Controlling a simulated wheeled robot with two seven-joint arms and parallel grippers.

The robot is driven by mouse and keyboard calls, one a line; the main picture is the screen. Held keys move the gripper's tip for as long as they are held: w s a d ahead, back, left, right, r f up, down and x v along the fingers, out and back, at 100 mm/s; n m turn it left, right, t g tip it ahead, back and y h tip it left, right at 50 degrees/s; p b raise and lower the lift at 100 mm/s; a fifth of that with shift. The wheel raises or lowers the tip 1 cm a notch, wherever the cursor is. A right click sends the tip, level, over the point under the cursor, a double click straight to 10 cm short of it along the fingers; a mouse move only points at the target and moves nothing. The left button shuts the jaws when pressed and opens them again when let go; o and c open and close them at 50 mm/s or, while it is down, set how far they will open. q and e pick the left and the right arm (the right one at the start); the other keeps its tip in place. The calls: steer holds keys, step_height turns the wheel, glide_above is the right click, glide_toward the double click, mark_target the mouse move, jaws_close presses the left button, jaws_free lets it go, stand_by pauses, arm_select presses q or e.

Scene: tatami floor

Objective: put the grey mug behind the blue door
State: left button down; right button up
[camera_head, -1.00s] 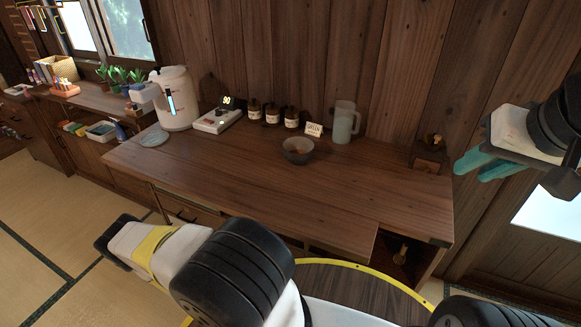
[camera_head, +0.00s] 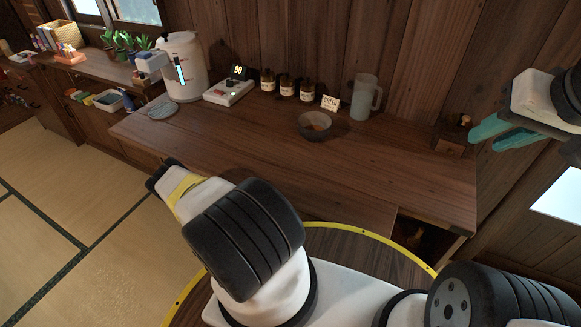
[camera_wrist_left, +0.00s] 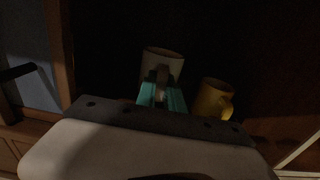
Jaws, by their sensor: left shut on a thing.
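In the left wrist view, a grey mug (camera_wrist_left: 163,62) stands out against a dark interior. My left gripper (camera_wrist_left: 161,88), with teal fingers, is shut on its near side, apparently at the handle. A blue panel (camera_wrist_left: 32,65), apparently the blue door, stands at the left edge with a dark handle bar in front. Whether the mug touches a surface is too dark to tell. In the head view my left gripper is hidden below the counter front, beyond my arm. My right gripper (camera_head: 490,138) hangs open and empty at the right, above the counter's right end.
A yellow mug (camera_wrist_left: 213,100) is close to the right of my left fingers. A wooden post (camera_wrist_left: 62,50) borders the dark space on the left. On the counter (camera_head: 240,150) stand a bowl (camera_head: 315,126), a pitcher (camera_head: 364,98), several brown bottles and a white dispenser (camera_head: 184,68).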

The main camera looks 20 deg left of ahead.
arm_select(q)
steer(key=shift+w, duration=0.95)
steer(key=shift+s+f, duration=0.2)
steer(key=shift+f, duration=1.55)
steer(key=shift+f, duration=0.1)
steer(key=c, duration=1.5)
jaws_free()
steer(key=shift+f, duration=0.1)
steer(key=shift+o, duration=0.2)
steer(key=shift+a+r, duration=0.1)
steer(key=shift+r, duration=0.1)
steer(key=s, duration=1.2)
steer(key=shift+a, duration=0.4)
